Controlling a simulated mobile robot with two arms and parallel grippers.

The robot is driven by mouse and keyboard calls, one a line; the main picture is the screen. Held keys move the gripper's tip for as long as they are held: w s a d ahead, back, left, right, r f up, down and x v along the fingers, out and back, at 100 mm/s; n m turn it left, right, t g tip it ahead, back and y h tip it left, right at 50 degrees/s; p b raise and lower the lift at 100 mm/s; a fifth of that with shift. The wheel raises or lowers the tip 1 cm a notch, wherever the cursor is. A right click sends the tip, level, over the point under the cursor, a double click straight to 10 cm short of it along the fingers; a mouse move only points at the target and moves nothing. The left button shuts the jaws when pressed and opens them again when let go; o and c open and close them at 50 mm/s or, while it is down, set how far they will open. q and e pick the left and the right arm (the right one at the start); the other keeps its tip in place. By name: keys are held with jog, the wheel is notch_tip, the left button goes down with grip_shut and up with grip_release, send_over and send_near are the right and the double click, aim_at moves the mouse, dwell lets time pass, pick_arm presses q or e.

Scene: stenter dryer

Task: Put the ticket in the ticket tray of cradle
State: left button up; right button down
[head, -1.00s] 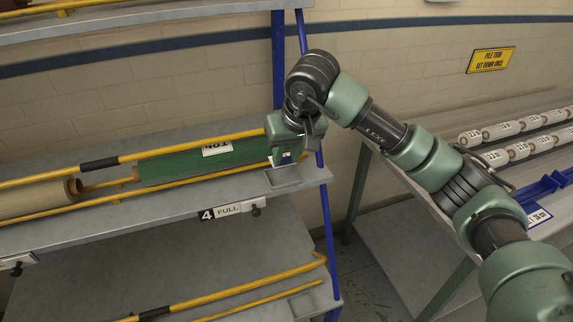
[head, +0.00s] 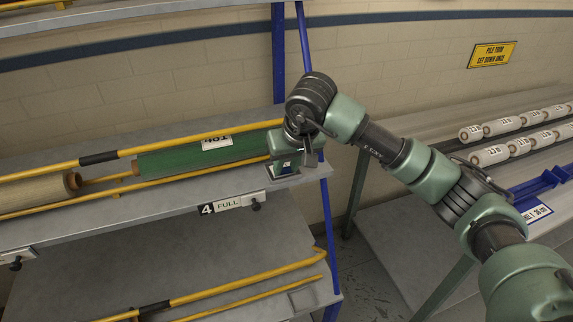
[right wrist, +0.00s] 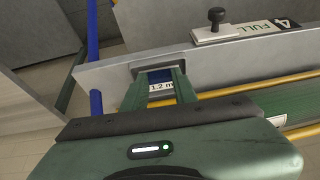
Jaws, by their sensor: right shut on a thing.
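In the head view my right gripper (head: 285,167) points down at the small grey ticket tray (head: 270,177) on the front right end of the cradle's shelf. In the right wrist view its two green fingers (right wrist: 158,88) are shut on the ticket (right wrist: 160,86), a small card with a blue part and a white part reading "1.2 m". The fingertips and ticket are at the tray (right wrist: 139,71), within its rim; whether the ticket touches the tray floor I cannot tell. The cradle has yellow rails (head: 215,181) and holds a green roll (head: 190,158). My left gripper is out of view.
A "4 FULL" plate (head: 228,204) with a black knob is on the shelf's front edge. A blue upright (head: 327,215) stands close right of the tray. A lower shelf (head: 225,255) has more yellow rails. A table (head: 400,210) with white rolls stands at right.

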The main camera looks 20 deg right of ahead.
jog(key=c, duration=1.1)
grip_release()
jog(key=shift+f, duration=0.1)
jog(key=shift+r+p, duration=0.4)
jog(key=shift+p, duration=0.05)
jog(key=shift+r+p, duration=0.4)
jog(key=shift+p, duration=0.1)
jog(key=b+v, duration=0.2)
jog(key=v, duration=0.9)
jog(key=shift+s+r, duration=0.2)
jog(key=shift+r, duration=0.1)
